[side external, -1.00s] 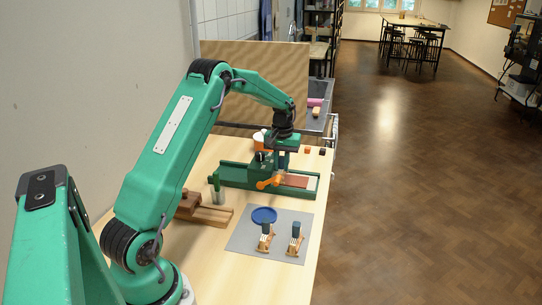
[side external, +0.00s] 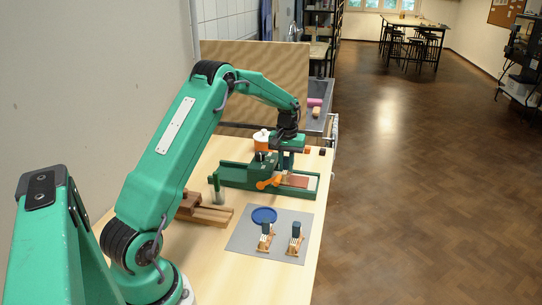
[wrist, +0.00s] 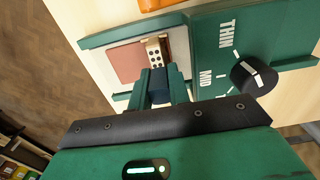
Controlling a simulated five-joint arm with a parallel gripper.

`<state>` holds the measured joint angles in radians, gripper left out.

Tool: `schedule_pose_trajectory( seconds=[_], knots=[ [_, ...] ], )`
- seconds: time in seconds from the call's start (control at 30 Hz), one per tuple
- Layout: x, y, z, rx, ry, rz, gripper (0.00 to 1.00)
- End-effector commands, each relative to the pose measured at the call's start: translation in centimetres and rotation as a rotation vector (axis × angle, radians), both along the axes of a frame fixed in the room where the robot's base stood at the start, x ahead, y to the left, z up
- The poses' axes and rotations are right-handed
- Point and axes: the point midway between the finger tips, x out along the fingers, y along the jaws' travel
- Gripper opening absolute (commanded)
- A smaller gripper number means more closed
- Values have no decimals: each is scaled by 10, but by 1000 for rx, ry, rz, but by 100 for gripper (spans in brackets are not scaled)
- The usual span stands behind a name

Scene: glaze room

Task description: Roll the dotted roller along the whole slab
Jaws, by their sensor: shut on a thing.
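My gripper (wrist: 160,84) is shut on the dark blue handle of the dotted roller (wrist: 153,54), a pale roller with dark dots in a brown frame. The roller lies over one end of the reddish-brown slab (wrist: 128,62), on the slab's right in the wrist view. I cannot tell whether it touches the clay. In the side view the slab (side external: 298,181) lies on the bed of a green slab press (side external: 236,180). My gripper (side external: 288,161) points down there, just above the slab, and the roller is mostly hidden.
The press has an orange crank (side external: 268,183) and a thickness dial (wrist: 253,76) close to my fingers. In front, a grey mat (side external: 240,241) bears a blue disc (side external: 264,215) and two blue-handled tools (side external: 296,238) on wooden stands. Wooden blocks (side external: 208,213) lie left. An orange-sided pot (side external: 262,142) stands behind.

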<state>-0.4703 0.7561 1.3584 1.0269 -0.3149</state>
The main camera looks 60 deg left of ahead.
Motion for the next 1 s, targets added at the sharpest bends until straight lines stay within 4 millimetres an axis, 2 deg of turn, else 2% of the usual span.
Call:
schedule_pose_trajectory(
  seconds=[1.0],
  knots=[
    [10, -11, 0, -1, 2, 0, 0]
  ],
)
